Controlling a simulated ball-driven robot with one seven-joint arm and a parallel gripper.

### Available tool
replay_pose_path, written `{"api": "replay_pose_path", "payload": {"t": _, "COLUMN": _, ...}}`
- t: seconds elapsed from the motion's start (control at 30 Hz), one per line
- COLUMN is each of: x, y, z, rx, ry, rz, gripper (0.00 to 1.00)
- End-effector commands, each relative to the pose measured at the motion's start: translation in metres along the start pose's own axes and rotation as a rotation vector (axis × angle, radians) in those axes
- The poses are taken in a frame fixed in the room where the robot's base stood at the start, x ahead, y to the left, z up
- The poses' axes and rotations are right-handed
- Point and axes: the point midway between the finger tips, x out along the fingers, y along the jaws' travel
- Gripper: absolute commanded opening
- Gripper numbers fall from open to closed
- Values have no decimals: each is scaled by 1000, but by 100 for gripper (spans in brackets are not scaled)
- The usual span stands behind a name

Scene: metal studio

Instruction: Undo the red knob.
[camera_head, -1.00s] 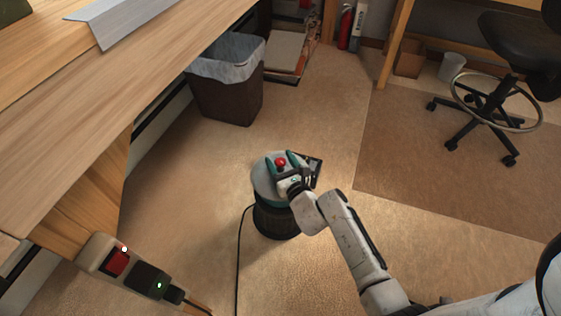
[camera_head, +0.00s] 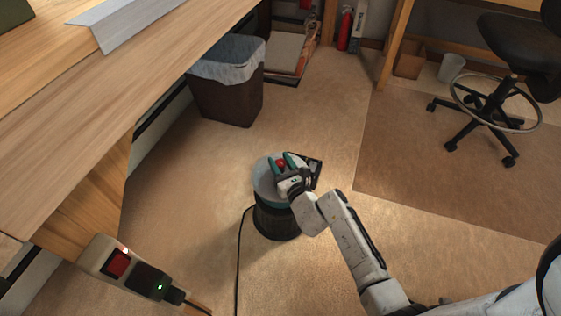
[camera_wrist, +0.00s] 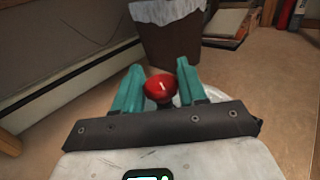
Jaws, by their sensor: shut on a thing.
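The red knob (camera_head: 281,163) sits on top of a round device with a pale grey lid (camera_head: 262,185) and a dark ribbed body (camera_head: 275,222) standing on the floor. My gripper (camera_head: 281,159) reaches in from the right, its two teal fingers shut on the knob from both sides. In the wrist view the knob (camera_wrist: 160,88) shows as a shiny red ball between the fingers (camera_wrist: 160,80). My gripper hides part of the lid.
A black cord (camera_head: 239,255) runs from the device along the floor. A lined waste bin (camera_head: 228,100) stands behind it beside the wooden bench (camera_head: 100,130). A power strip with a red switch (camera_head: 116,263) is at lower left. A wheeled stool (camera_head: 490,115) is at right.

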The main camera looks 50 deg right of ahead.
Motion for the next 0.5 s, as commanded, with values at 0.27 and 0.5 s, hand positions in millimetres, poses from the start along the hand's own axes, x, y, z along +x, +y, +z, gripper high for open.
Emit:
{"api": "replay_pose_path", "payload": {"t": 0.27, "x": 0, "y": 0, "z": 7, "rx": 0, "ry": 3, "rz": 100, "gripper": 11}}
{"api": "replay_pose_path", "payload": {"t": 0.5, "x": 1, "y": -1, "z": 4, "rx": 1, "ry": 2, "rz": 241, "gripper": 11}}
